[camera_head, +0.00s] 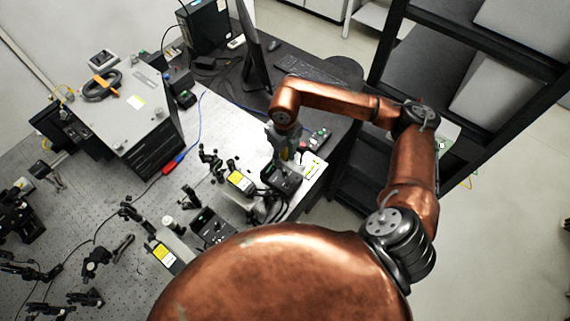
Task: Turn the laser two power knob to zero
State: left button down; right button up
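My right arm comes in from the right, and its gripper (288,155) points down above a small black control box (282,179) at the bench's right edge. The fingers are small and partly hidden by the wrist, so I cannot tell whether they are open or touch the box. A second black control box (209,227) stands lower left, nearer my body. I cannot make out the power knobs or labels that tell which box belongs to laser two. My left gripper is not in view.
Yellow-labelled modules (240,182) and black optical mounts (97,262) crowd the perforated bench. A large grey instrument (125,108) stands at the left. A monitor (253,52) and keyboard (312,77) are behind my gripper. A black shelf rack (395,40) stands at the right.

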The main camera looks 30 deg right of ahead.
aim_at(285, 169)
notch_tip(285, 169, up, 6)
jog(key=shift+f, duration=0.15)
dwell(0.6)
